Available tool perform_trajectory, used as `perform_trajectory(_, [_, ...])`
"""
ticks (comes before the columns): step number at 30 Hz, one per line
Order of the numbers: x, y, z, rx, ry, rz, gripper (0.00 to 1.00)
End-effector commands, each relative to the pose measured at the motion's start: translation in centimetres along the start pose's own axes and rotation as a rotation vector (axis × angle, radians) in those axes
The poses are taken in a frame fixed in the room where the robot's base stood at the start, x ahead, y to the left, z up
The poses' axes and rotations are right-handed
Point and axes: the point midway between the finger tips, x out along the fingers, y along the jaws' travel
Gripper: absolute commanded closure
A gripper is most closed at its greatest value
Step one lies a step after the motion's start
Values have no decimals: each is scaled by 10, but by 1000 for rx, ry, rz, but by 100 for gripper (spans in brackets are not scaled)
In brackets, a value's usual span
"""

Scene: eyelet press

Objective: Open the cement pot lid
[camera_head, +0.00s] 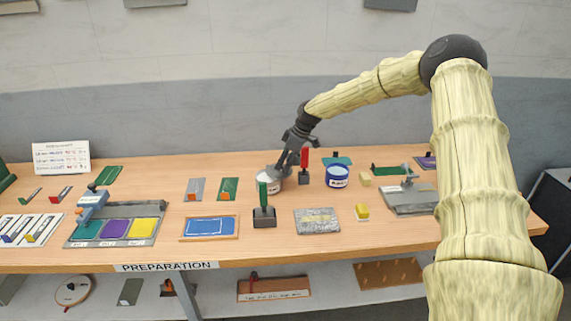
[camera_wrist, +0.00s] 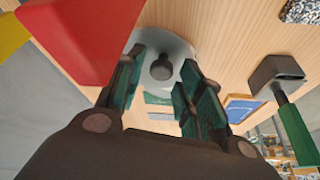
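A pale pot (camera_head: 271,184) stands on the bench below my gripper (camera_head: 284,163); I cannot read its label. In the wrist view, its round grey lid (camera_wrist: 178,47) has a dark knob (camera_wrist: 162,67) in the middle and lies on the pot. My gripper's fingers (camera_wrist: 164,64) are open, one on each side of the knob, with visible gaps. I cannot tell how far the tips are above the lid. A blue pot (camera_head: 338,177) with a white label stands to the right.
A red-handled tool (camera_head: 304,164) stands close on the right, showing as a large red block (camera_wrist: 88,35) in the wrist view. A green-handled tool (camera_head: 264,208) stands just in front. A blue pad (camera_head: 209,227) and speckled slab (camera_head: 317,220) lie nearer the front edge.

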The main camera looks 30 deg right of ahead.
Motion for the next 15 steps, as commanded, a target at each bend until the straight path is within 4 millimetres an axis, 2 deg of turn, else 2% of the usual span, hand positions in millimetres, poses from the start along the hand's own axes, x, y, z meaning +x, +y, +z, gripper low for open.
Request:
perform_trajectory(10, [0,0,1,1,-2,-2,57])
perform_trajectory(15, [-11,0,1,1,-2,-2,57])
